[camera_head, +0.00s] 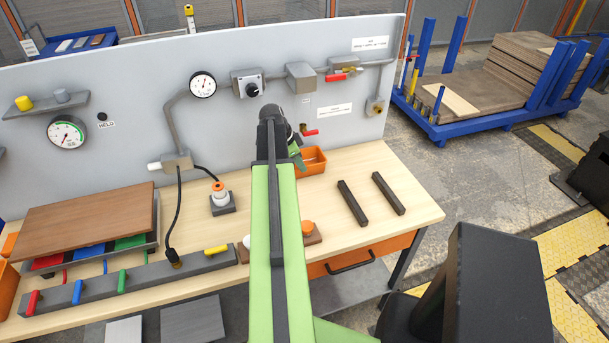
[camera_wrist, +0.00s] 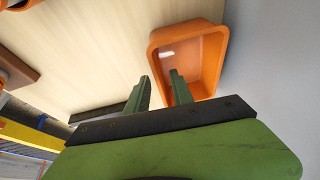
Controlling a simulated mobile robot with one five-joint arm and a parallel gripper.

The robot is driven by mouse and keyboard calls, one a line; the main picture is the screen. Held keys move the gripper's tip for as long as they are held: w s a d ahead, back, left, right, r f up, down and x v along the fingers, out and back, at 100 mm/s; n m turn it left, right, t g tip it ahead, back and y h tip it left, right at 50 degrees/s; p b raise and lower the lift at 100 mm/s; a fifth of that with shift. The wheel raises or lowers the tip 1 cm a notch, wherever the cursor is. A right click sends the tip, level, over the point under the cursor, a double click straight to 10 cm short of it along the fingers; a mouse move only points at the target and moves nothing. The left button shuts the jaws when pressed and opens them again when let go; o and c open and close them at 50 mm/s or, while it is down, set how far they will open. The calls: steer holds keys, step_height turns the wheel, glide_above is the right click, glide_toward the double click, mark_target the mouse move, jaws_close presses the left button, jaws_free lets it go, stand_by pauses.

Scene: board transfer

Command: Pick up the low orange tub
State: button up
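The low orange tub (camera_head: 314,163) sits on the wooden table close to the grey back panel, partly hidden behind my arm in the head view. In the wrist view the tub (camera_wrist: 213,36) is upper right, its open inside showing. My gripper (camera_wrist: 161,76) is open and empty, with two green fingers apart. In the wrist view, one finger overlaps the tub's inside and the other lies just outside its near wall. I cannot tell whether either touches it. In the head view my gripper (camera_head: 297,157) is at the tub's left side.
Two dark bars (camera_head: 352,203) lie on the table right of the tub. A connector block (camera_head: 222,203) and a brown board (camera_head: 90,222) are to the left.

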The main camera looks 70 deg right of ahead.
mark_target(305, 174)
steer(key=b+x, duration=0.5)
steer(key=shift+s+f, duration=0.15)
steer(key=shift+r, duration=0.2)
jaws_close()
stand_by(1.1)
